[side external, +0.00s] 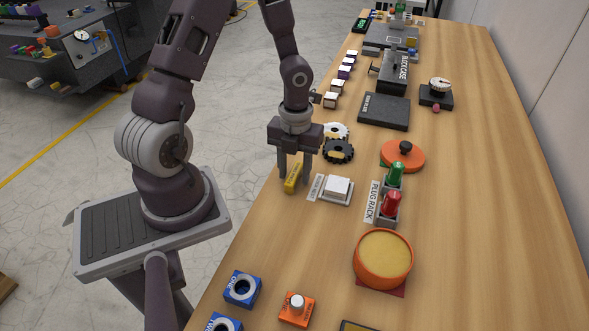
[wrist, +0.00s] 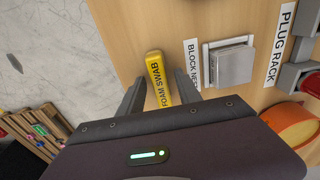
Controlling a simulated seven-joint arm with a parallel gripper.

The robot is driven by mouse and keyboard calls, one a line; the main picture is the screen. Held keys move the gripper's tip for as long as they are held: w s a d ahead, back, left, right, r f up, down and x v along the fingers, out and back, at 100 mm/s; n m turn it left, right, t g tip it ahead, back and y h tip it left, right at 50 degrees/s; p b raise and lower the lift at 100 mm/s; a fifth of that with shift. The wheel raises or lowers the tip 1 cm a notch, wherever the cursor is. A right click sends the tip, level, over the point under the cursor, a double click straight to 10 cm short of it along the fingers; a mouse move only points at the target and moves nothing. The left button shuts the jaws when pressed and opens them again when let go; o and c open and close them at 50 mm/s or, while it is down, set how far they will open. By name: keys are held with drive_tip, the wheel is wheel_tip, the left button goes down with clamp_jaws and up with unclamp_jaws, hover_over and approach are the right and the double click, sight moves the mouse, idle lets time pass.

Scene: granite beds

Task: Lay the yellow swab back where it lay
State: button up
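The yellow swab (side external: 292,181), labelled "FOAM SWAB", lies near the left edge of the wooden table (side external: 480,200). It also shows in the wrist view (wrist: 156,72), lengthwise between my fingers. My gripper (side external: 295,178) points down over the swab with one finger on each side. In the wrist view my gripper (wrist: 160,78) is open, with a gap between each finger and the swab. The swab's near end is hidden behind my gripper body in the wrist view. No separate marked place for the swab shows.
A block nest (side external: 349,201) holding a pale block (side external: 338,187) stands just right of the swab. Black and white gears (side external: 338,151) lie behind. A plug rack (side external: 377,218) with green and red plugs and an orange tub (side external: 383,260) stand further right. Table right of these is clear.

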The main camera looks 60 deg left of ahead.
sight(295, 171)
wheel_tip(295, 171, up, 13)
drive_tip(key=s+d+r+n+t, duration=0.3)
drive_tip(key=s+d+r+n, duration=0.2)
drive_tip(key=n, duration=0.8)
drive_tip(key=s+d+r+n+t, duration=0.3)
drive_tip(key=s+d+r+n, duration=0.2)
drive_tip(key=n, duration=0.9)
wheel_tip(295, 171, up, 3)
drive_tip(key=shift+s+d+r, duration=0.15)
drive_tip(key=shift+s+d, duration=0.2)
drive_tip(key=shift+s, duration=0.15)
